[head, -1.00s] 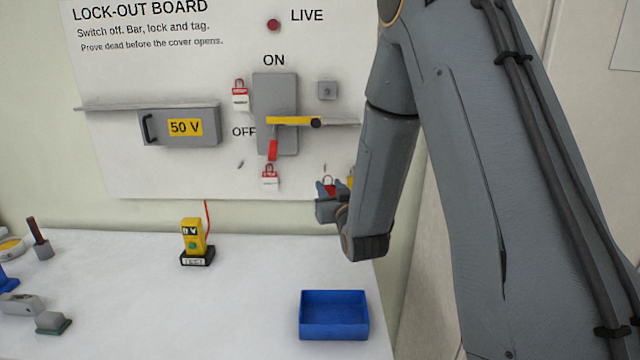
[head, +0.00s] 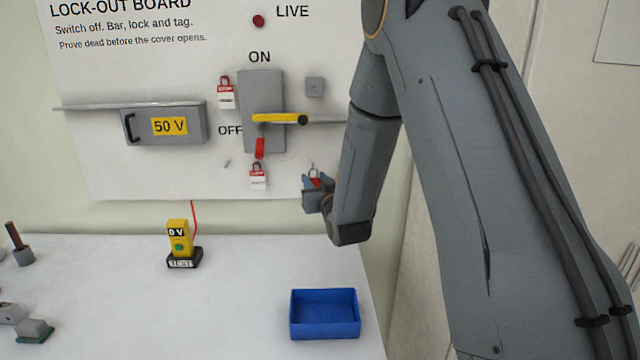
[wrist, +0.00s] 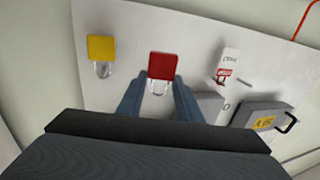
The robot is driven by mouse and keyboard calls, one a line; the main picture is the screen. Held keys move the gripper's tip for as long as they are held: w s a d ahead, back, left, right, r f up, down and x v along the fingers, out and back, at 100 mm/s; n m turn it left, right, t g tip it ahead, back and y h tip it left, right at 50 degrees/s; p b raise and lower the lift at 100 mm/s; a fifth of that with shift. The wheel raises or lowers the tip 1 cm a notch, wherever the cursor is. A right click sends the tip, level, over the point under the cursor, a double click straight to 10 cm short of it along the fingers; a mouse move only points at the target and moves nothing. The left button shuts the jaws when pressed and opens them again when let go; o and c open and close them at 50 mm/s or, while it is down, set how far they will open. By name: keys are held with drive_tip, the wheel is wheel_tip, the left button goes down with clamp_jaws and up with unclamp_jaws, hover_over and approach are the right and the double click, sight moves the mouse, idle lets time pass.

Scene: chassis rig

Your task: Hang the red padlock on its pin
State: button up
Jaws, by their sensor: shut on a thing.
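The red padlock (head: 315,182) is at my gripper (head: 314,194), in front of the lower right of the board. Its pale shackle shows above the body. In the wrist view the red padlock (wrist: 163,66) sits at the tips of my gripper (wrist: 157,88), which is shut on it, one blue-grey finger on each side. In that view the shackle points toward my wrist. I cannot tell whether the shackle is around a pin or only in front of the board; its pin cannot be made out.
A yellow padlock (wrist: 102,48) is beside the red one in the wrist view. The board has a yellow-handled switch (head: 280,118), a 50 V box (head: 165,126) and red-and-white tags (head: 258,176). A tester (head: 182,243) and an open blue tray (head: 325,327) stand on the bench.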

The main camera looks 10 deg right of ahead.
sight(317, 178)
drive_tip(key=shift+w+d+f+b, duration=0.1)
drive_tip(key=shift+w+d+b, duration=0.1)
drive_tip(key=shift+w, duration=0.7)
drive_tip(key=shift+w+d+b, duration=0.1)
drive_tip(key=shift+w+d, duration=0.05)
drive_tip(key=shift+w, duration=0.75)
drive_tip(key=shift+w+d+f+b, duration=0.15)
drive_tip(key=shift+w+f+b, duration=0.05)
drive_tip(key=shift+w+b, duration=0.45)
drive_tip(key=o, duration=1.2)
drive_tip(key=shift+s, duration=0.1)
